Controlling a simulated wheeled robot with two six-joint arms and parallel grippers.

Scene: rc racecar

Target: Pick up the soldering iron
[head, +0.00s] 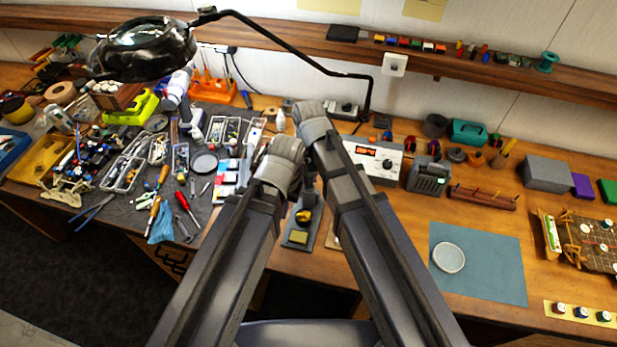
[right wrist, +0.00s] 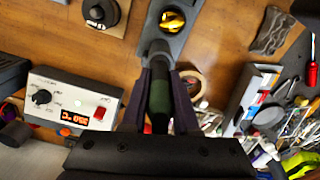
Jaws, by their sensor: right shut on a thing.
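The soldering iron (right wrist: 160,98) shows in the right wrist view as a dark green handle with a grey-black front part pointing towards the top of the picture. My right gripper (right wrist: 160,84) is shut on its handle, one finger on each side. The iron's front end lies at the edge of the grey stand (right wrist: 178,42) that holds brass wool; I cannot tell whether it touches. The stand (head: 298,238) also shows between my arms in the head view, where my arms hide the iron. My left arm reaches over the bench, but its fingers are hidden.
The soldering station (head: 372,160) with a lit red display stands right of my arms. A magnifier lamp (head: 145,48) overhangs the cluttered left side, where trays, tools and a red screwdriver (head: 187,209) lie. A blue mat (head: 480,265) with a round dish lies right.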

